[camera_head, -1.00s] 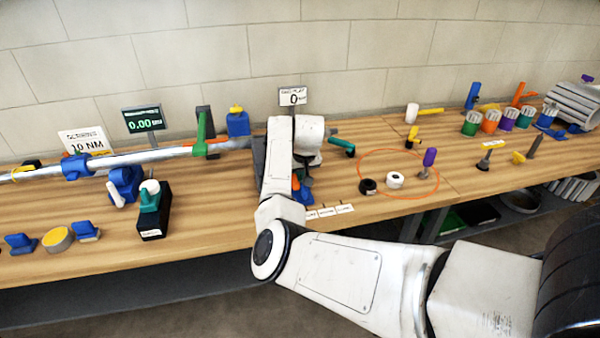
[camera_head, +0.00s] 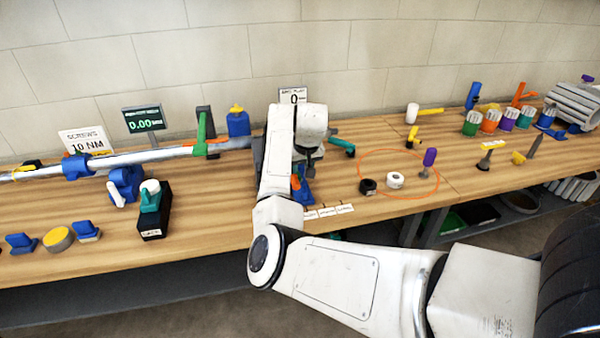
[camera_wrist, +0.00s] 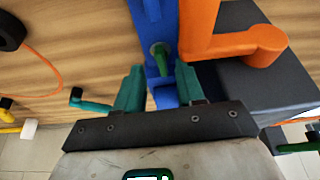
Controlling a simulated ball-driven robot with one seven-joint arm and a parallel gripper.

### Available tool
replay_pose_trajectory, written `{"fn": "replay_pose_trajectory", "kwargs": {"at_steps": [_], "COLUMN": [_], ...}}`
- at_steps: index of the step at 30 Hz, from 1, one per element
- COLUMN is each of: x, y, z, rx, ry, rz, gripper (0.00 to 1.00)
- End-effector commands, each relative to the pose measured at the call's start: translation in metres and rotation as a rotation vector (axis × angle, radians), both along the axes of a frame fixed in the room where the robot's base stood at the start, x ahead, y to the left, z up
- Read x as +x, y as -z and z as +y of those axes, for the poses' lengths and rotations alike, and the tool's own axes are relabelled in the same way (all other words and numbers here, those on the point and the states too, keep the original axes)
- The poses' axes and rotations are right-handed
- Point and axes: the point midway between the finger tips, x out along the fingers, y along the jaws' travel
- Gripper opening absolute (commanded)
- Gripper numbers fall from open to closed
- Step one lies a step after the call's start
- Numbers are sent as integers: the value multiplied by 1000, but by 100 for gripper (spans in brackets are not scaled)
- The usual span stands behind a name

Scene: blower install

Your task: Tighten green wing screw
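In the wrist view the green wing screw (camera_wrist: 159,52) shows small and dark green, set in a blue bracket (camera_wrist: 150,12). An orange lever (camera_wrist: 235,42) is just right of it. My gripper (camera_wrist: 159,69) has two teal fingers, spread apart with nothing between their tips. The screw lies just beyond the fingertips, roughly centred between them; the exact gap in depth is hard to tell. In the head view my wrist hangs over the middle of the bench, and the blue bracket (camera_head: 306,192) shows partly behind my arm. The screw cannot be made out there.
A silver pipe (camera_head: 150,156) in blue clamps lies left of my arm. A display (camera_head: 144,119) reads 0.00, and a sign (camera_head: 87,142) reads "SCREWS 10 NM". A teal-handled tool (camera_head: 342,145) sits right of my wrist.

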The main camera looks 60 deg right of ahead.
Motion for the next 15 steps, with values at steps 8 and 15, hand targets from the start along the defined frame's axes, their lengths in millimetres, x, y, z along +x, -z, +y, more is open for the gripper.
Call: {"fn": "replay_pose_trajectory", "kwargs": {"at_steps": [8, 15], "x": [-13, -17], "y": [-46, -61], "z": [14, 19], "rx": [-1, 0], "ry": [0, -1], "rz": [-2, 0], "gripper": [38, 38]}}
